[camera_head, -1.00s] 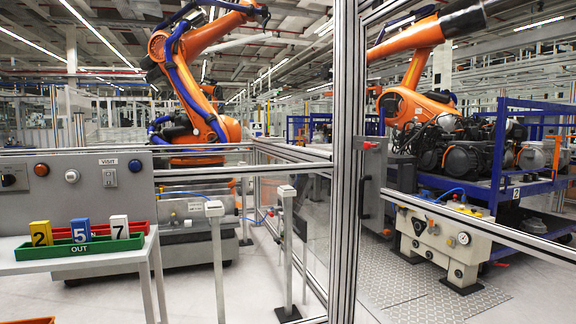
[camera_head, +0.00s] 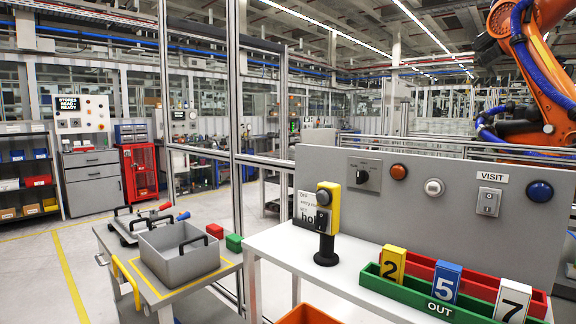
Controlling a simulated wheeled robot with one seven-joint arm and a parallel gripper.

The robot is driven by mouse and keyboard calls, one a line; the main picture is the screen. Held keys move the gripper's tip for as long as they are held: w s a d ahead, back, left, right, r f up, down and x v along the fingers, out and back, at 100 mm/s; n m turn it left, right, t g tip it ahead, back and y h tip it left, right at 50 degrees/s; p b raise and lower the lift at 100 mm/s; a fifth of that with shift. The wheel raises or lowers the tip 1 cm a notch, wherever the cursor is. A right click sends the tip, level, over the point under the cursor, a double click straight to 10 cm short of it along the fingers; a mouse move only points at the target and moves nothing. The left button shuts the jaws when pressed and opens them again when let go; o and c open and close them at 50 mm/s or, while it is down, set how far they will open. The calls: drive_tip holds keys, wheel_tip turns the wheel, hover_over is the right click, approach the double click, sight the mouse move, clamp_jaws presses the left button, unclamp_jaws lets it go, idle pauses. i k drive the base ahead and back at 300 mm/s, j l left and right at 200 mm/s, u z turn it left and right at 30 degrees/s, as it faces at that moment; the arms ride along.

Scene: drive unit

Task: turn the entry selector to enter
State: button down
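A grey upright panel (camera_head: 430,195) stands behind a white table. My gripper is not in view.
A yellow and black device on a post (camera_head: 327,222) stands on the white table (camera_head: 290,250), in front and left of the selector. A green OUT tray (camera_head: 395,290) with numbered blocks lies at right. A grey cart (camera_head: 150,290) stands left, beside open floor.

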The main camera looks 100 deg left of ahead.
sight(362, 175)
drive_tip(key=l+u, duration=0.15)
drive_tip(key=u, duration=2.1)
drive_tip(key=i+j, duration=0.1)
drive_tip(key=j, duration=0.45)
